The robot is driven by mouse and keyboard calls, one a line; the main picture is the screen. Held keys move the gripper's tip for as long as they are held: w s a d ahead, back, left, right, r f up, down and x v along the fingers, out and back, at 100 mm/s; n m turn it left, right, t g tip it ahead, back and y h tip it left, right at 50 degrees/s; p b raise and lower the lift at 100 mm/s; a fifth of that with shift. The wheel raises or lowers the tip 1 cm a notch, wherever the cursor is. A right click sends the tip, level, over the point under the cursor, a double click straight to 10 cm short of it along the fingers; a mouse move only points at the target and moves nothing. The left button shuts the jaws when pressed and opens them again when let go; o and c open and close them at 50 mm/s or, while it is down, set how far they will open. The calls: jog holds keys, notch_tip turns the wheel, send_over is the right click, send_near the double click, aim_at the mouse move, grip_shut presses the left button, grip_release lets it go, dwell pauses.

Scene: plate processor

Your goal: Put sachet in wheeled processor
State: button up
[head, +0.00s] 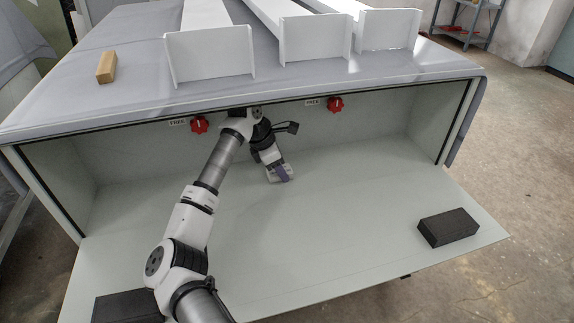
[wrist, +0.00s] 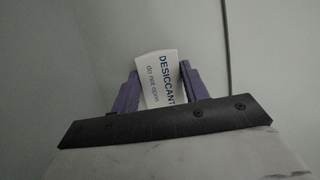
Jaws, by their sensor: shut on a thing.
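The sachet (wrist: 160,72) is white with blue "DESICCANT do not open" print. In the wrist view it stands between the two purple fingers of my gripper (wrist: 160,88), which is shut on it. In the head view my gripper (head: 283,174) points down inside the open front bay of the grey processor (head: 330,205), below its top edge and near the middle. I cannot make out the sachet clearly in the head view. Whether it touches any surface of the bay cannot be told. The processor's wheels are not visible.
Red knobs (head: 200,125) line the bay's upper edge. A black block (head: 448,228) lies on the right of the lowered front panel, another (head: 128,307) at lower left. White channels (head: 210,55) and a wooden block (head: 106,67) rest on top. The panel's middle is clear.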

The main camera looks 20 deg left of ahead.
jog(key=shift+s+a+f, duration=0.1)
jog(key=shift+f, duration=0.05)
jog(key=o, duration=1.1)
jog(key=shift+r, duration=0.35)
jog(key=shift+s+a+r, duration=0.15)
jog(key=shift+a+r, duration=0.2)
jog(key=shift+r, duration=0.2)
jog(key=s+a, duration=0.2)
jog(key=a, duration=0.1)
jog(key=s+a, duration=0.2)
jog(key=a, duration=0.1)
jog(key=s+a, duration=0.2)
jog(key=a, duration=0.1)
jog(key=shift+s+a+f, duration=0.2)
jog(key=shift+s+a, duration=0.1)
